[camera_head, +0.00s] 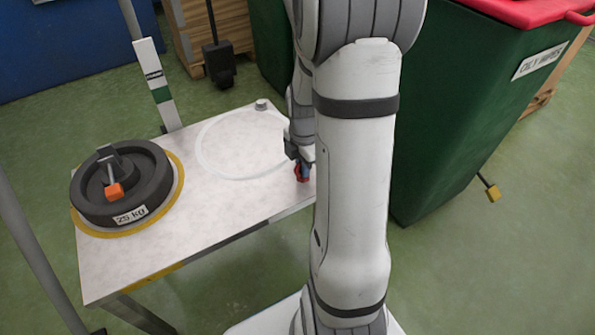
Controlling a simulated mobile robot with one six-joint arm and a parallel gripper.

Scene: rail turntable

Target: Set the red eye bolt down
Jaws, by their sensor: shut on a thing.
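The red eye bolt (302,175) is in the head view, at the right part of the white table (225,213), close to my white arm. My gripper (303,165) points down and is shut on the eye bolt, with the red part showing below the dark fingers. The bolt is low over the table top; I cannot tell whether it touches the surface. My arm hides the table's right end and part of the gripper.
A black 25 KG weight (150,190) with an orange-tipped handle sits inside a yellow ring on the left. An empty pale ring (203,150) marks the table's back. A small grey knob (261,105) stands behind it. A green bin (435,150) stands right.

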